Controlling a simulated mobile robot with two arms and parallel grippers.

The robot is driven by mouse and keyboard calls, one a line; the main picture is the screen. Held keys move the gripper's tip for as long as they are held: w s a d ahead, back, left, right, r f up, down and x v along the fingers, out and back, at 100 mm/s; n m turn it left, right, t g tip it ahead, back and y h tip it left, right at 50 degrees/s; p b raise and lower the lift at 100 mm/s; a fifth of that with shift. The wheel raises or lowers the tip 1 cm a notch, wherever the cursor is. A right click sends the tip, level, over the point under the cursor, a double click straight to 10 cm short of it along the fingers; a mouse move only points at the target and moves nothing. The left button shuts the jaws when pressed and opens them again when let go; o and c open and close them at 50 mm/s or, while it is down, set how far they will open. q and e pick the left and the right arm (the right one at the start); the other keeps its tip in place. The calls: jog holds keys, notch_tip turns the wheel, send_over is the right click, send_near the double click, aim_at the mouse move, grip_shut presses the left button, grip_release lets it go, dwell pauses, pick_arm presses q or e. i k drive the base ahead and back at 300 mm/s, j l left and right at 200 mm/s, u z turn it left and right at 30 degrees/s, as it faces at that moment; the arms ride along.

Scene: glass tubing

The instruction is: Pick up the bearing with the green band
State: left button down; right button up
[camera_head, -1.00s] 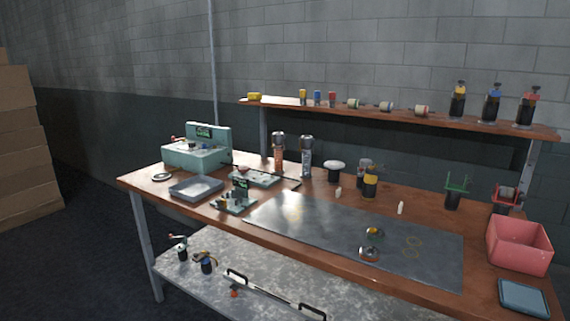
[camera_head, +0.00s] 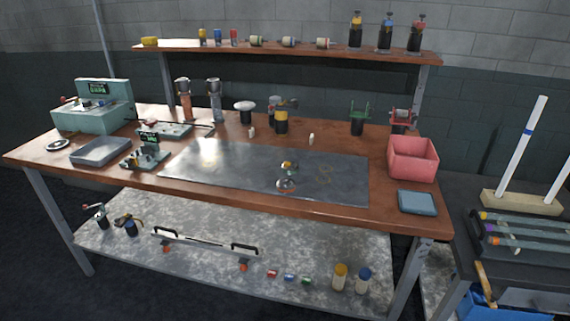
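Small pieces with red, blue and green colouring lie in a row on the lower shelf; the green-banded piece (camera_head: 306,281) is at the right end of that row. It is too small to tell whether it is a bearing. Two small round shiny pieces lie on the dark mat (camera_head: 230,170): one with some green and orange (camera_head: 289,166) and one with some red (camera_head: 285,185). Spools stand on the top shelf, and the left spool (camera_head: 257,41) has a greenish end. Neither of my grippers is in view.
The wooden bench (camera_head: 400,215) carries a pink bin (camera_head: 413,158), a blue tray (camera_head: 417,202) and a grey tray (camera_head: 100,151). Yellow and blue jars (camera_head: 340,277) stand on the lower shelf (camera_head: 200,275). A dark side table with a rack (camera_head: 525,240) stands at right. Dark floor shows at lower left.

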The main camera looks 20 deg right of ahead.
aim_at(289, 167)
jog(key=i+j+z, duration=0.1)
jog(key=z, duration=0.35)
jog(key=i+j+z, duration=0.15)
jog(key=z, duration=0.3)
jog(key=i+j+z, duration=0.25)
jog(key=z, duration=0.2)
